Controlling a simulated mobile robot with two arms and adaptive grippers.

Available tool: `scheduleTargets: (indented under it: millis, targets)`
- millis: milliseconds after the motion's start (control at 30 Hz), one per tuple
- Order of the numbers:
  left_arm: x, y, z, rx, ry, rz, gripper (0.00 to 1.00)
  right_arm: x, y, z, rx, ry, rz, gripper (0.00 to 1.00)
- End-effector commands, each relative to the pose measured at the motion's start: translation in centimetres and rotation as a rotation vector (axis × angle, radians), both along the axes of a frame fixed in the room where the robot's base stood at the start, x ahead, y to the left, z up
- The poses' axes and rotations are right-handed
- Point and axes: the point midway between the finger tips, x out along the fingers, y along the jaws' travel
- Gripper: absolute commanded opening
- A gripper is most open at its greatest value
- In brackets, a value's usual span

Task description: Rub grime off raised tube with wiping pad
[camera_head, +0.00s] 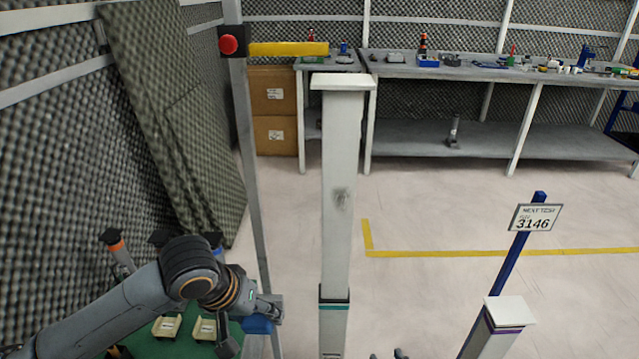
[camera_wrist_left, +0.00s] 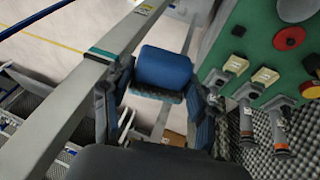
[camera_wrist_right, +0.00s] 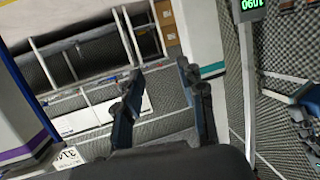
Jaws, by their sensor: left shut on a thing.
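The raised tube (camera_head: 337,240) is a tall, pale square post with a flat cap and a teal band low down. A dark grime smudge (camera_head: 342,200) marks its front face about midway up. The tube crosses the left wrist view diagonally (camera_wrist_left: 60,115) and also shows in the right wrist view (camera_wrist_right: 203,35). My left gripper (camera_head: 266,311) is shut on the blue wiping pad (camera_wrist_left: 163,68), left of the tube and well below the smudge, apart from it. The pad shows partly in the head view (camera_head: 258,326). My right gripper (camera_wrist_right: 160,95) is open and empty; only its tips show at the head view's bottom.
A shorter post with a purple band (camera_head: 497,322) stands at the lower right, near a sign on a blue pole (camera_head: 521,235). A thin grey pole with a red button (camera_head: 229,44) stands left of the tube. A green board with tools (camera_wrist_left: 270,75) lies near my left arm.

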Motion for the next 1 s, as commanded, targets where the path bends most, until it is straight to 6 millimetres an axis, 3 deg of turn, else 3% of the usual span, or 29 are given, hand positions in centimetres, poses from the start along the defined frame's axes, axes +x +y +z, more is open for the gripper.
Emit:
scheduleTargets:
  millis: [33, 267, 467, 700, 1000]
  targets:
    - [0.1, -0.8, 2.8, -0.026, 0.014, -0.009, 0.32, -0.5, -0.2, 0.5, -0.014, 0.057, -0.002, 0.4]
    - [0.7, -3.8, 7.4, -0.148, 0.058, -0.04, 0.32, -4.5, -1.6, -4.6, -0.076, 0.306, -0.009, 0.4]
    - [1.0, -6.2, 11.2, -0.252, 0.099, -0.047, 0.32, -10.3, -3.3, -7.5, -0.128, 0.521, -0.015, 0.4]
    - [0.9, -8.7, 15.6, -0.378, 0.144, -0.033, 0.32, -19.7, -5.9, -8.9, -0.189, 0.781, -0.022, 0.4]
    - [0.4, -10.9, 19.4, -0.509, 0.178, 0.012, 0.32, -32.3, -9.0, -7.3, -0.254, 1.065, -0.031, 0.4]
